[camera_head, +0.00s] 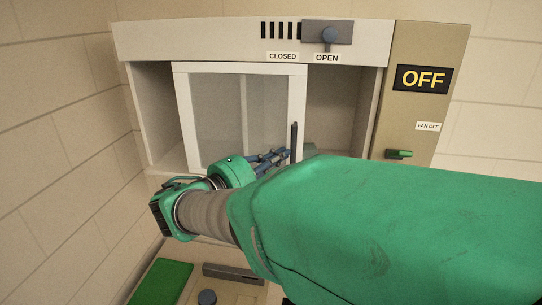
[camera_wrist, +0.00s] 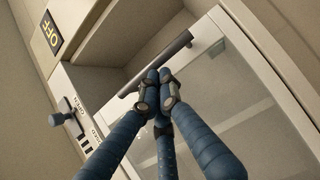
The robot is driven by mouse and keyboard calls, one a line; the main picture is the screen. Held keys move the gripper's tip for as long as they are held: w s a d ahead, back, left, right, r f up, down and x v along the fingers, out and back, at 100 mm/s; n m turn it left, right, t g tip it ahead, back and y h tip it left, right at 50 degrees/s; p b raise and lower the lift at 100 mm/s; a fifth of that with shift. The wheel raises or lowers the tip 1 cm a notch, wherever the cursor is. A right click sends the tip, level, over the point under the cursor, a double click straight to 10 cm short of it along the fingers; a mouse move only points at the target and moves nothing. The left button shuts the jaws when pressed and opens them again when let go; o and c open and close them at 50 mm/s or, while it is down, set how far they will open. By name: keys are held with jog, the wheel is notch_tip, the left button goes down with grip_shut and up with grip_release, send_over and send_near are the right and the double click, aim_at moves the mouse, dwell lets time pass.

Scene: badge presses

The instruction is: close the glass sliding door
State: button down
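The glass sliding door (camera_head: 221,115) has a white frame and stands in the middle of a white cabinet, with open gaps on its left and right. It also shows in the wrist view (camera_wrist: 235,90). Its dark upright bar handle (camera_head: 294,138) is on the frame's right side; in the wrist view the handle (camera_wrist: 180,43) runs diagonally. My gripper (camera_head: 286,154) is just left of the handle's lower part, on the glass side. In the wrist view its blue fingers are drawn together at the tips (camera_wrist: 160,78), close beside the handle, with nothing seen between them. I cannot tell whether they touch it.
The right opening (camera_head: 335,110) shows bare between door and cabinet side. A vent slider knob (camera_head: 329,36) sits above the OPEN label. A green mat (camera_head: 162,282) lies below. My arm hides the lower right.

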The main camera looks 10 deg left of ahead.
jog(key=d+b, duration=0.6)
jog(key=d, duration=1.1)
jog(key=shift+d+b, duration=0.25)
jog(key=shift+b, duration=0.15)
jog(key=shift+a, duration=0.15)
jog(key=w+a+b+v, duration=0.1)
jog(key=a+v, duration=0.1)
jog(key=v, duration=1)
jog(key=shift+a, duration=0.3)
